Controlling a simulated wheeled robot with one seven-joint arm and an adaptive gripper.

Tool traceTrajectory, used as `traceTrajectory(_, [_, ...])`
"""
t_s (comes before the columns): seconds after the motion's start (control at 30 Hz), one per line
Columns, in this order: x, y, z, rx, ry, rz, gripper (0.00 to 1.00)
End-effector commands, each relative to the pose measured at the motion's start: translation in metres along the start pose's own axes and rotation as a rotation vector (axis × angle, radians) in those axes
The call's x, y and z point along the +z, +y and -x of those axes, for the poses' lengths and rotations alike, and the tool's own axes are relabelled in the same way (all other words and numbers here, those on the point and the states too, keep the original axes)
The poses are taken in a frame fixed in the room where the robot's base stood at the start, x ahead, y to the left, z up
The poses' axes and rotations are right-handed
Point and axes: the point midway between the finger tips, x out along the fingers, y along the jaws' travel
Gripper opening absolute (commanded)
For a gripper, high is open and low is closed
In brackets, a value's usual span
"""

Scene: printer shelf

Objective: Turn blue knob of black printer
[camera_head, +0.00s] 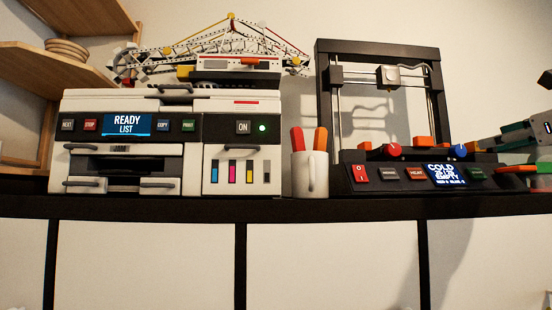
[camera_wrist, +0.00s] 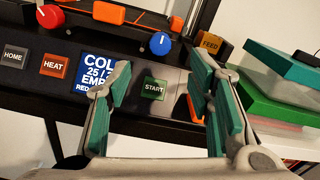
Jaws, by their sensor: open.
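The black printer (camera_head: 323,105) stands on the right part of the shelf, an open upright frame over a sloped front panel. Its blue knob (camera_head: 459,151) sits on top of the panel, right of a red knob (camera_head: 393,151). In the wrist view the blue knob (camera_wrist: 161,43), with a white mark, shows beyond and between my fingertips. My gripper (camera_wrist: 160,75) is open and empty, its teal-padded fingers spread either side of the START button (camera_wrist: 154,88). No contact with the knob shows. In the head view my gripper (camera_head: 512,142) comes in from the right edge.
A display (camera_head: 446,175) and several buttons line the panel below the knob. The orange FEED block (camera_wrist: 210,44) stands right of the knob. Teal and green boxes (camera_wrist: 284,68) lie further right. A white mug (camera_head: 308,172) and a white printer (camera_head: 243,178) stand left.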

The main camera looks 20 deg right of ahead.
Motion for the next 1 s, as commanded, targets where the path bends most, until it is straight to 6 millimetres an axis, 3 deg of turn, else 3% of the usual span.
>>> traceTrajectory(0.3, [0.000, 0.000, -0.063, 0.002, 0.000, -0.001, 0.47])
traceTrajectory(0.5, [0.000, -0.001, -0.091, 0.000, 0.001, -0.001, 0.47])
traceTrajectory(0.7, [0.000, 0.000, -0.103, 0.000, -0.001, -0.002, 0.47])
traceTrajectory(0.97, [0.000, 0.000, -0.104, -0.001, -0.001, -0.002, 0.47])
traceTrajectory(1.0, [0.000, 0.000, -0.104, -0.001, -0.001, -0.002, 0.43])
